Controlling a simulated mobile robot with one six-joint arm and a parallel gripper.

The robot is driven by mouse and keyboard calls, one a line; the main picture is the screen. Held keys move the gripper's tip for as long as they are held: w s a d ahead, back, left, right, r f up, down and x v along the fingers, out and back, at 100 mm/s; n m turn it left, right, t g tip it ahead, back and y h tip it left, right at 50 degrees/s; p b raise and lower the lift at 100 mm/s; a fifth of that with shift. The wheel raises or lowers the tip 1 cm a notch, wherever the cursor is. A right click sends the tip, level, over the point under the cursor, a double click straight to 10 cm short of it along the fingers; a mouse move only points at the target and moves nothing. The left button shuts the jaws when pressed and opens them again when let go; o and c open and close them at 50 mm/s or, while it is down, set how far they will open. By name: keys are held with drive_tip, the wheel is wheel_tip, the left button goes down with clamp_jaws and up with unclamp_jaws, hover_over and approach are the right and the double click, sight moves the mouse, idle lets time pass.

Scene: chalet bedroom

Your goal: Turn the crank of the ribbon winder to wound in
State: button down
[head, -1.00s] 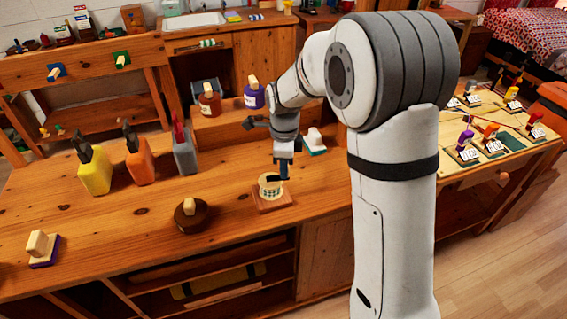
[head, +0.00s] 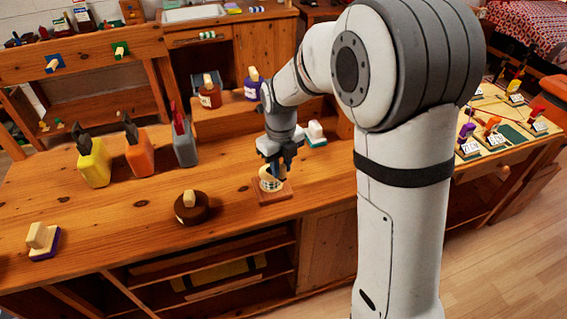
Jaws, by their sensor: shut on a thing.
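The ribbon winder stands on the wooden bench: a cream drum (head: 268,184) with a dark pattern on a reddish-brown square base (head: 274,195). My gripper (head: 276,172) points down right over the winder, its fingers at the top of the drum. It is shut on a part at the top, most likely the crank. The crank itself is hidden behind my fingers, so its angle cannot be told.
A round brown block with a wooden knob (head: 191,208) stands left of the winder. A white-and-green block (head: 315,134) is behind it on the right. Yellow (head: 94,166), orange (head: 139,155) and grey (head: 184,148) bottles stand at the back left.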

drive_tip(key=shift+s+a+m, duration=0.2)
drive_tip(key=shift+m, duration=0.6)
drive_tip(key=c, duration=1.2)
unclamp_jaws()
drive_tip(key=shift+r, duration=3.95)
